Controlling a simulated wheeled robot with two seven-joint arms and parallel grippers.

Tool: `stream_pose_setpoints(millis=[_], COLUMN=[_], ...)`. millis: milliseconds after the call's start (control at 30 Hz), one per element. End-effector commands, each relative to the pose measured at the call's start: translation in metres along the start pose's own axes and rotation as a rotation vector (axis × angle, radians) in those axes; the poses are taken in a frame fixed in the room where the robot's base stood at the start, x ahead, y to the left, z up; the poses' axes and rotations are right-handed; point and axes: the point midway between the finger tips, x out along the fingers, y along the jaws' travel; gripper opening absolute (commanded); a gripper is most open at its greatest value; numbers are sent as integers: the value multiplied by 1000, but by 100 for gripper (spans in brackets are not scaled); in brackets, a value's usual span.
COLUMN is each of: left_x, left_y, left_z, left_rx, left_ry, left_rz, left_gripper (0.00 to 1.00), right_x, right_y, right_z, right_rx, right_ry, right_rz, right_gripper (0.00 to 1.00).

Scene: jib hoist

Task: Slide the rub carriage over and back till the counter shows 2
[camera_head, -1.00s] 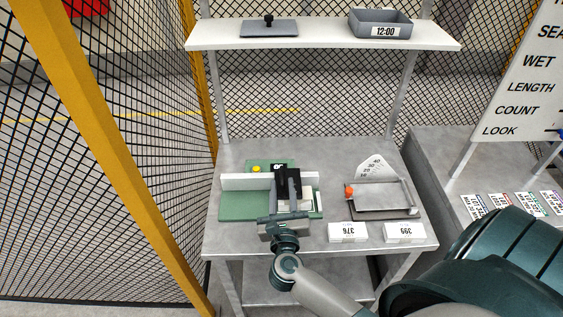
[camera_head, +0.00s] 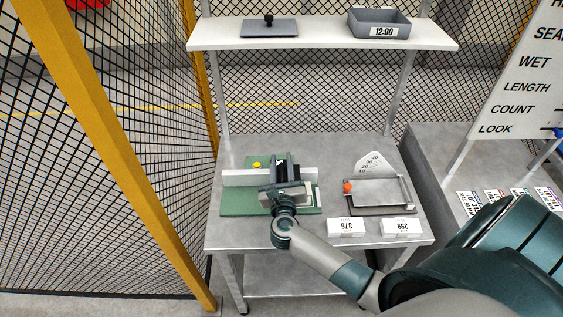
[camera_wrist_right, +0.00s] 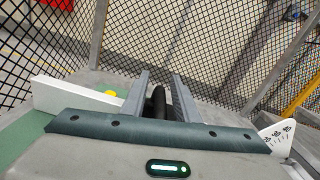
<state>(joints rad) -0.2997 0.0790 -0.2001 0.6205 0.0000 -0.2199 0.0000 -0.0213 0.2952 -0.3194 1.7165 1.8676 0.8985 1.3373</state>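The rub tester has a green base (camera_head: 236,199) with a long white rail (camera_head: 240,177) across it and a yellow button (camera_head: 257,165) behind. Its dark carriage (camera_head: 281,159) stands right of the middle, largely covered by my right gripper (camera_head: 280,164). In the right wrist view a black upright handle (camera_wrist_right: 158,103) stands between the two fingers, with a little gap seemingly left beside it, so the gripper looks open around it. The counter's digits are hidden or too small to read. My left gripper is not in view.
A grey tray with a dial plate (camera_head: 374,168) and an orange knob (camera_head: 348,187) stands to the right. Two white number cards (camera_head: 346,227) lie at the table's front. A shelf (camera_head: 320,38) spans above. A yellow-framed mesh fence (camera_head: 115,150) is at left.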

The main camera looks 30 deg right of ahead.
Motion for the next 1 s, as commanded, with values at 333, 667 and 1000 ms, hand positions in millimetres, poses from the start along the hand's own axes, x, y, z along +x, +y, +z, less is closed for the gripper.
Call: stream_pose_setpoints(millis=[333, 667, 1000], left_x=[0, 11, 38], left_y=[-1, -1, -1], left_z=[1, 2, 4], left_rx=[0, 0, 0], left_ry=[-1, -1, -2], left_rz=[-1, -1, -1], left_gripper=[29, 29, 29], right_x=[0, 0, 0], right_y=[0, 33, 106], right_z=[0, 4, 17], right_rx=[-1, 3, 5], right_ry=[0, 0, 1], right_rz=[-1, -2, -3], right_gripper=[0, 0, 0])
